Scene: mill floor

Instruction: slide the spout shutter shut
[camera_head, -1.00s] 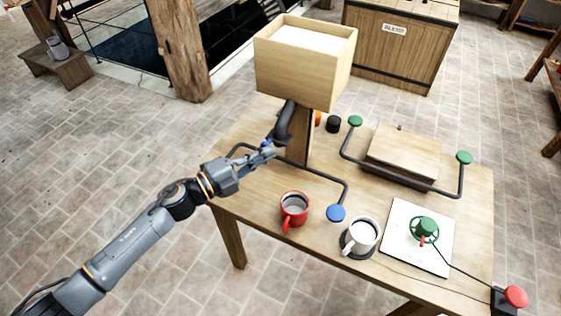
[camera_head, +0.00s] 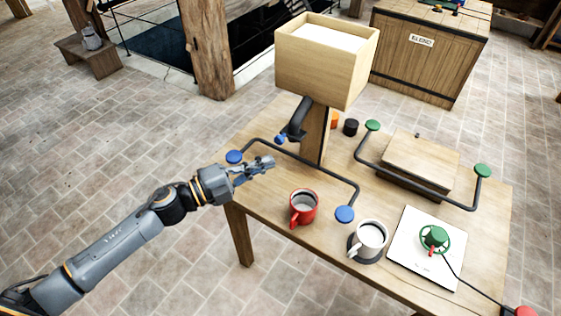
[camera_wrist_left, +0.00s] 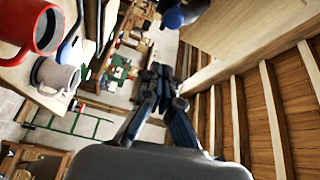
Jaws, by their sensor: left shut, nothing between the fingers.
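The spout (camera_head: 301,117) is a dark pipe slanting down under a light wooden hopper (camera_head: 318,70) on a post. A small blue knob (camera_head: 281,139) sits at its lower end; I cannot tell how far the shutter is across. My left gripper (camera_head: 268,163) is shut and empty, just below the knob and apart from it, over the table's left edge. In the left wrist view the shut fingers (camera_wrist_left: 160,75) point ahead with nothing between them. A dark and blue part, likely the spout end (camera_wrist_left: 178,14), shows at the top there. My right gripper is not in view.
A bent dark bar with blue ends (camera_head: 310,164) runs close to my gripper. A red mug (camera_head: 303,207) and a white mug (camera_head: 369,238) stand at the table's front. A green-ended bar (camera_head: 410,182) and wooden block (camera_head: 420,164) lie right.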

